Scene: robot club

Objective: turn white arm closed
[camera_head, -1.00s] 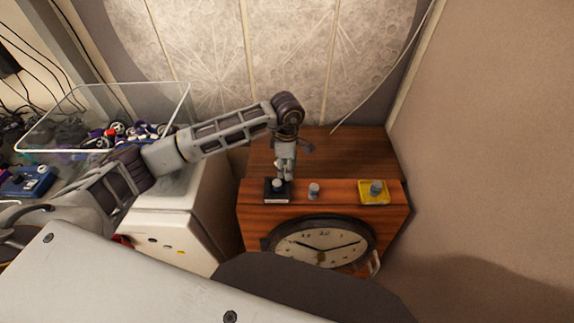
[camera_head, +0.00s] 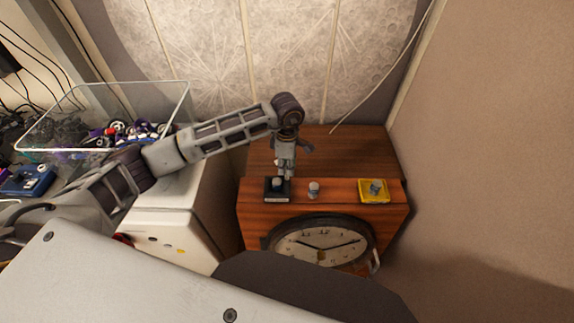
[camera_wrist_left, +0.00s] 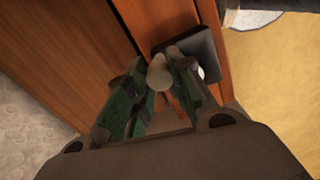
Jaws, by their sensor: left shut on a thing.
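My left gripper (camera_head: 283,172) hangs down at the top front edge of the wooden cabinet (camera_head: 340,145), just behind the black square plate (camera_head: 268,194). In the left wrist view, my left gripper (camera_wrist_left: 158,90) has its green fingers on either side of a pale rounded piece (camera_wrist_left: 158,72) and is shut on it. The black plate (camera_wrist_left: 197,47) shows beside the right finger. How the piece joins the cabinet is hidden by the fingers. A small pale bar (camera_head: 376,261) stands at the lower right of the clock. My right gripper is not in view.
A grey knob (camera_head: 314,190) and a yellow plate with a grey knob (camera_head: 370,195) sit to the right on the cabinet front. A round clock (camera_head: 300,245) is below. A clear bin (camera_head: 100,135) of parts and a white cabinet (camera_head: 180,228) stand left. A wall is right.

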